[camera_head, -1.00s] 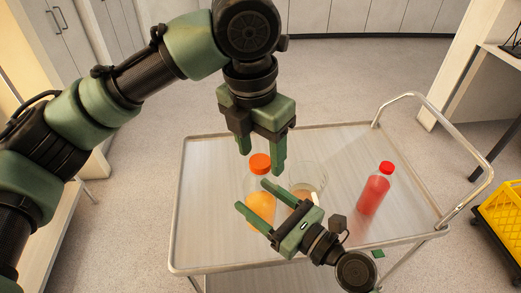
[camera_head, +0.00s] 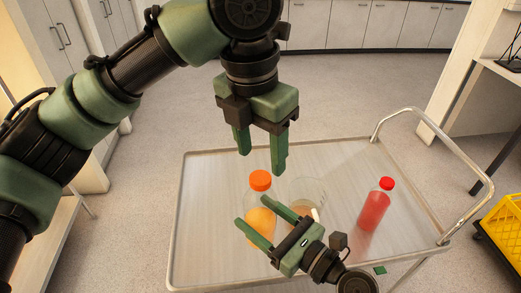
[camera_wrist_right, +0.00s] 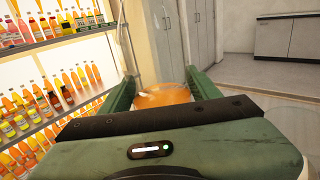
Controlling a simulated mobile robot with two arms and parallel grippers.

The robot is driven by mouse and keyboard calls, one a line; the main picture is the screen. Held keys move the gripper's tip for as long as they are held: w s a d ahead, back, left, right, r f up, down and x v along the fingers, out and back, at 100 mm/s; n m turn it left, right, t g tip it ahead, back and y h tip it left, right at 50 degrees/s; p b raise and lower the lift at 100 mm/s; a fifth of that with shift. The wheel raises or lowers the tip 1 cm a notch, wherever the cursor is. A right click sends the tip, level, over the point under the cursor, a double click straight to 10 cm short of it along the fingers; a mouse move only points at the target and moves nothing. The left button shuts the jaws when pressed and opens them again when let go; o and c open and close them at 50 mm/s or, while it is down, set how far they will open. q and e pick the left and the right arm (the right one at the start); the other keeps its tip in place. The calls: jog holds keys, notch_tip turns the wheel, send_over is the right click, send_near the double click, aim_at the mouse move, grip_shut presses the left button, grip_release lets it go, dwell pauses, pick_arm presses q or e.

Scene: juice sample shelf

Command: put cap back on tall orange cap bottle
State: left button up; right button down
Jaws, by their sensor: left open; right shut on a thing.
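The tall bottle (camera_head: 258,219) of orange juice stands upright on the cart. Its orange cap (camera_head: 260,181) sits on its top. My left gripper (camera_head: 262,161) is open and empty, pointing down just above the cap. My right gripper (camera_head: 253,211) is shut on the bottle's body, its fingers on either side of it. In the right wrist view the bottle's orange body (camera_wrist_right: 163,96) shows between the fingers; its lower part is hidden behind the gripper.
A clear glass beaker (camera_head: 314,188) stands just right of the bottle, partly hidden by my right gripper. A red bottle with a red cap (camera_head: 387,183) stands further right on the metal cart (camera_head: 210,225). The cart's left side is clear. Shelves of juice bottles (camera_wrist_right: 45,95) show in the wrist view.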

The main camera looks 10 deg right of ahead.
pick_arm(q)
jog(key=n, duration=0.4)
jog(key=shift+r+n, duration=0.25)
jog(key=shift+n, duration=0.05)
jog(key=n, duration=0.4)
jog(key=shift+r, duration=0.15)
jog(key=n, duration=0.4)
jog(key=shift+r, duration=0.2)
jog(key=n, duration=0.4)
jog(key=shift+r+g+y, duration=0.2)
jog(key=shift+g+y, duration=0.1)
jog(key=n, duration=0.4)
jog(key=shift+r+n, duration=0.2)
jog(key=shift+n, duration=0.1)
jog(key=n, duration=0.4)
jog(key=shift+r, duration=0.2)
jog(key=n, duration=0.7)
jog(key=shift+r, duration=0.4)
